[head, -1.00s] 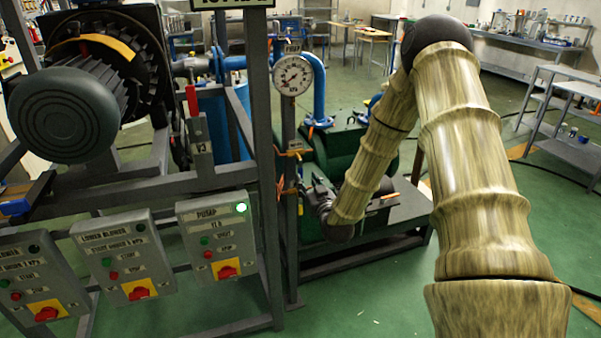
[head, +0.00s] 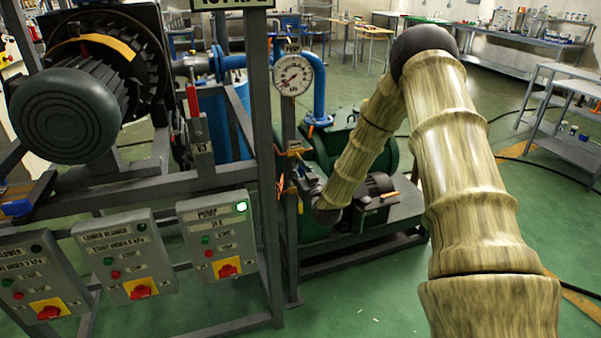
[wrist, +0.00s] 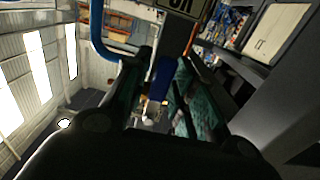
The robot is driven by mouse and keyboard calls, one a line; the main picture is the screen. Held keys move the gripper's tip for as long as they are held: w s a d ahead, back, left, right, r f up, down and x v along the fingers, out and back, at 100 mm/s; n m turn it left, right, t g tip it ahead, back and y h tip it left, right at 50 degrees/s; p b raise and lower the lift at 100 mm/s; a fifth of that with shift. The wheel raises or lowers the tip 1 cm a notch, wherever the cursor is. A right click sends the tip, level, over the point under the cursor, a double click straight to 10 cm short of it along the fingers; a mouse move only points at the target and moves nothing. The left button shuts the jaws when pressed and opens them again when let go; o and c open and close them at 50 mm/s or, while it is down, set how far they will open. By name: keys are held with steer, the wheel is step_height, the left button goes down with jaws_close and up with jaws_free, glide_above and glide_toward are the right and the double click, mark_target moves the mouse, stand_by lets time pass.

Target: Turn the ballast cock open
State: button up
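My gripper (head: 298,172) is by the grey post below the dial gauge, in front of the green pump (head: 388,150). In the wrist view my gripper (wrist: 158,95) has its two fingers apart, with a gap between them. A blue part (wrist: 160,76) shows in that gap, and I cannot tell if it is touched. Small orange parts (head: 292,152) sit on the post beside the gripper. I cannot tell which of these parts is the ballast cock, or how it is turned; the gripper and post partly hide this spot.
A dial gauge (head: 292,75) stands on the post just above my gripper. A frame with switch boxes (head: 215,238) and a large blower (head: 65,115) stands at left. The pump box's green lamp (head: 241,206) is lit.

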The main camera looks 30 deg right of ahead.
jaws_close()
steer(key=shift+d+n, duration=0.15)
steer(key=shift+n, duration=0.25)
steer(key=s+d+r+n+b, duration=0.1)
steer(key=d+r+n+b, duration=0.3)
steer(key=n, duration=1.2)
steer(key=shift+b, duration=0.6)
steer(key=shift+d+r+n, duration=0.1)
steer(key=shift+r+n, duration=0.05)
steer(key=shift+n, duration=0.15)
steer(key=o, duration=0.5)
jaws_free()
